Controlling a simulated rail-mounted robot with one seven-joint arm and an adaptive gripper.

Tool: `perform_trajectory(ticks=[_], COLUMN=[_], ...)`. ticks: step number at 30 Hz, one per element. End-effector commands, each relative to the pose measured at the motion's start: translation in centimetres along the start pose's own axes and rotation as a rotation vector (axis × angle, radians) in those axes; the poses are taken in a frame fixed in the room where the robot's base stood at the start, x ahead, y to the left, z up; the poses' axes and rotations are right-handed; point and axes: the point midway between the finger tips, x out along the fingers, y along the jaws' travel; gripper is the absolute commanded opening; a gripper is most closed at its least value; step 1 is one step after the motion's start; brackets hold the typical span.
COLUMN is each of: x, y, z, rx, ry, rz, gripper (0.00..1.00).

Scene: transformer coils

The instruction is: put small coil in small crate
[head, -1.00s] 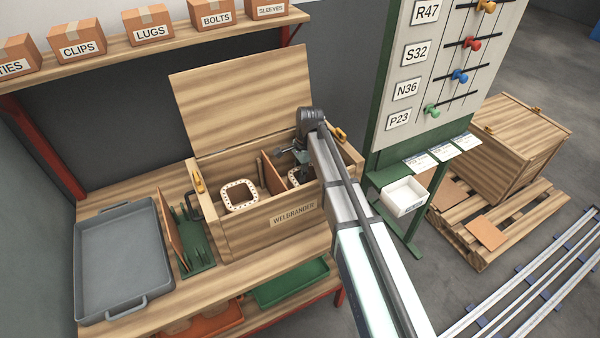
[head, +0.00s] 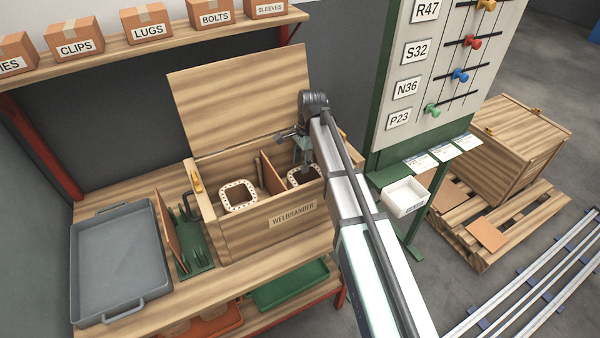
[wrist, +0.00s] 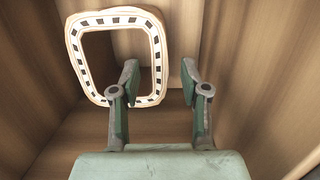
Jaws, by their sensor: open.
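The wooden crate marked WELBRANDER (head: 255,222) stands on the bench with its lid up and a divider inside. One pale, squarish ring coil with dark slots (head: 225,201) is in its left compartment. A second such coil (head: 290,183) is in the right compartment, partly hidden by my gripper (head: 303,163). In the wrist view a coil (wrist: 75,62) is between wooden walls, left of my fingers.
A grey tray (head: 115,262) and a green rack with a brown panel (head: 192,258) are left of the crate. A closed larger crate (head: 515,145) sits on a pallet.

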Motion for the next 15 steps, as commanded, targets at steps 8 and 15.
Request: perform_trajectory(ticks=[8,15], x=[-4.5,-6.5], y=[-0.1,-0.1], z=[0.0,0.0], rx=[0.000,0.000], ry=[0.000,0.000], rz=[-0.001,0.001], gripper=[0.45,0.45])
